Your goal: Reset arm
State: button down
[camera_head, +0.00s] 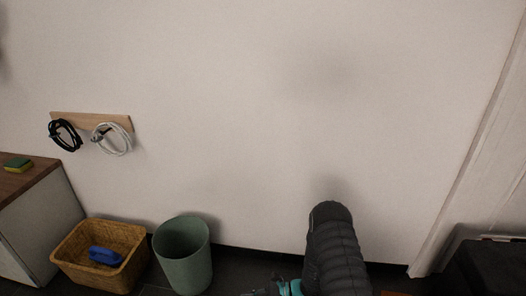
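A dark ribbed arm part, which looks like mine, rises from the bottom edge right of centre, in front of the white wall. Beside it on the left, a teal ring and a small dark piece that looks like part of my gripper (262,292) show at the bottom edge. Most of the gripper is cut off by the frame, so its fingers and anything in them cannot be made out.
A wicker basket (72,268) with a blue item (105,256) and a green bin (183,262) stand on the floor at left. A cabinet (38,222) holds a sponge (17,164). Cables hang from a wall rack (92,120). A black box (490,268) stands right.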

jog(key=s+d+r+n+t+h+p, duration=0.2)
jog(key=s+d+r+n+h, duration=0.3)
jog(key=r, duration=1.3)
jog(key=s+d+r+n+t+h+p, duration=0.2)
jog(key=s+d+r+n+h, duration=0.3)
jog(key=r, duration=1.4)
jog(key=s+d+r+n+t+h+p, duration=0.2)
jog(key=s+d+r+n+h, duration=0.4)
jog(key=s+d+r, duration=0.5)
notch_tip(320, 180, up, 8)
jog(key=shift+s+f+n, duration=0.25)
jog(key=shift+s+n, duration=0.35)
jog(key=shift+n, duration=0.4)
